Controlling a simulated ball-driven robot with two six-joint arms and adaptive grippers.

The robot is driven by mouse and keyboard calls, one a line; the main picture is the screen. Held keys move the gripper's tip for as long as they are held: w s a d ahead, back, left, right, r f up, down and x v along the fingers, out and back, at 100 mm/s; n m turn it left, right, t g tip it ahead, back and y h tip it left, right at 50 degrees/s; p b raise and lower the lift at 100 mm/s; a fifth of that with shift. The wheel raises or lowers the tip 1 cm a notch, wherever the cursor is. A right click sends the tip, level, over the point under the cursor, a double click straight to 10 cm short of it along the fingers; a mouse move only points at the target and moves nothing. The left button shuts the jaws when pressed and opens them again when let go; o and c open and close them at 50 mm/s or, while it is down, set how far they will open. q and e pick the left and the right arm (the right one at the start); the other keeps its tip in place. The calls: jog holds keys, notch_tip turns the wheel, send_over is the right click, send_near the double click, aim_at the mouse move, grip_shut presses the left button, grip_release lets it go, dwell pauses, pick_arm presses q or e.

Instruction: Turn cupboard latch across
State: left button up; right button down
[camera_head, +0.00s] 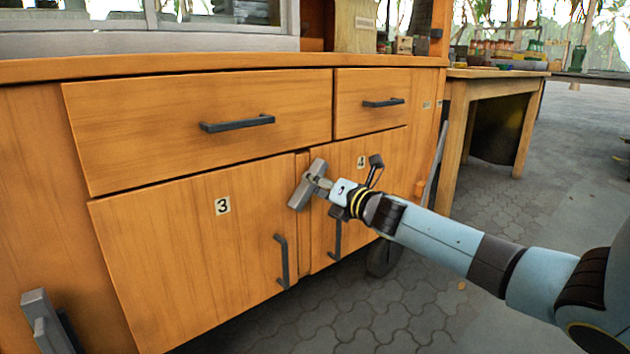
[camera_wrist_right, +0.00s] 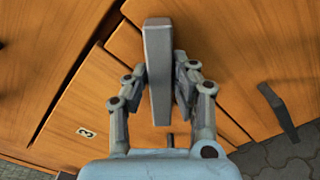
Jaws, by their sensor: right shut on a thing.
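The cupboard latch (camera_head: 305,187) is a thick grey bar at the seam between the door marked 3 (camera_head: 190,255) and the door marked 4 (camera_head: 352,190). In the head view it slants, its upper end leaning right and its lower end lying over the edge of door 3. My right gripper (camera_head: 320,184) is shut on the latch. In the right wrist view the latch (camera_wrist_right: 158,60) stands between the two fingers of my right gripper (camera_wrist_right: 160,90), which hide part of its sides. My left gripper is not in view.
Dark handles (camera_head: 282,262) hang on both doors just below the latch. Two drawers (camera_head: 200,130) with bar handles sit above. A similar grey block (camera_head: 40,318) shows at the lower left. A wooden table (camera_head: 490,80) stands behind right; paving to the right is open.

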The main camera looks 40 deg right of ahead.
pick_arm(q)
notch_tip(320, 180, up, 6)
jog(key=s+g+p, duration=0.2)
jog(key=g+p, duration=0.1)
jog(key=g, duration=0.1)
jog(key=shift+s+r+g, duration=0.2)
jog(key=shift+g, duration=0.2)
pick_arm(e)
jog(key=shift+d+f+m, duration=0.1)
jog(key=shift+f+m, duration=0.05)
jog(key=shift+m, duration=1.45)
jog(key=shift+d+f+m, duration=0.1)
jog(key=shift+f+m, duration=0.1)
jog(key=shift+m, duration=1.4)
jog(key=shift+d+f+m, duration=0.1)
jog(key=shift+f+m, duration=0.05)
jog(key=shift+m, duration=1.45)
jog(key=c, duration=1.1)
grip_release()
jog(key=s, duration=0.8)
jog(key=s+d, duration=0.1)
jog(key=s, duration=0.3)
